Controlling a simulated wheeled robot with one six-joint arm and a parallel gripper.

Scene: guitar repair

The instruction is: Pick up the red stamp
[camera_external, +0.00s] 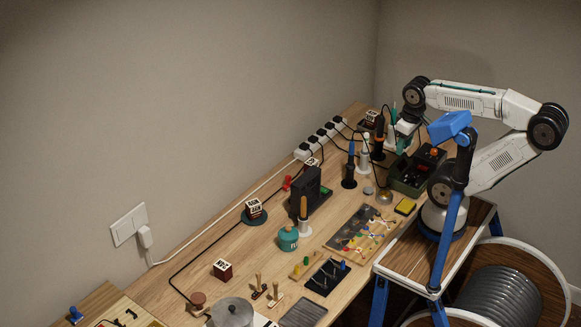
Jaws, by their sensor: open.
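A small red object (287,183), which looks like the red stamp, is on the wooden workbench (190,262) near the wall, left of a dark upright device (304,192). It is too small to make out its exact shape. My gripper (402,146) hangs down from my white arm at the far right end of the bench, well to the right of the red object and apart from it. My gripper is open; its fingertips are small and partly lost among the things around it.
Soldering-iron stands (349,178) and a dark green box (408,178) are close to my gripper. A power strip (320,138) with black plugs runs along the wall. A teal jar (288,238), lettered cubes (222,270) and a parts tray (362,232) crowd the bench. Bare wood shows at its left.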

